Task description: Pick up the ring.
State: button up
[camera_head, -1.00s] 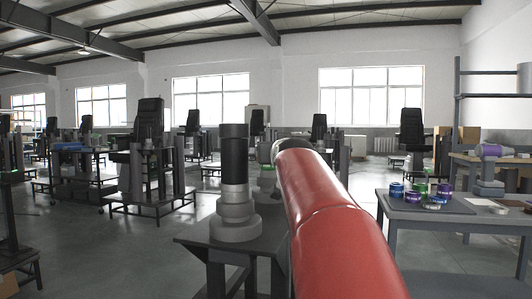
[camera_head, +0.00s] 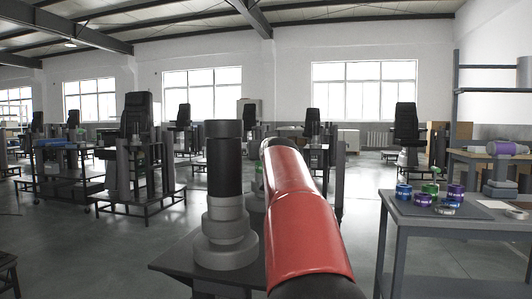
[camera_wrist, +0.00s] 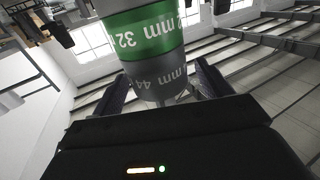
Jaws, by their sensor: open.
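In the wrist view, a green ring (camera_wrist: 145,38) marked 32 and mm sits around a stepped column. A grey section (camera_wrist: 157,79) marked 44 and mm adjoins it. My gripper (camera_wrist: 160,70) is open, with one dark finger on each side of the grey section. I cannot tell whether the fingers touch it. In the head view, my red arm hides the gripper and most of what stands behind it. A small patch of green shows just left of the arm.
A stepped grey column with a black top (camera_head: 225,190) stands on a dark stand close left of my arm. A table (camera_head: 450,222) at right holds several coloured rings (camera_head: 421,199).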

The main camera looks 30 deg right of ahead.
jog(key=shift+w+d, duration=0.2)
jog(key=shift+w, duration=0.15)
jog(key=c, duration=1.2)
jog(key=shift+r, duration=0.1)
notch_tip(320, 180, up, 10)
jog(key=p, duration=0.4)
jog(key=shift+r, duration=1.05)
jog(key=b+v, duration=0.6)
jog(key=v, duration=1.2)
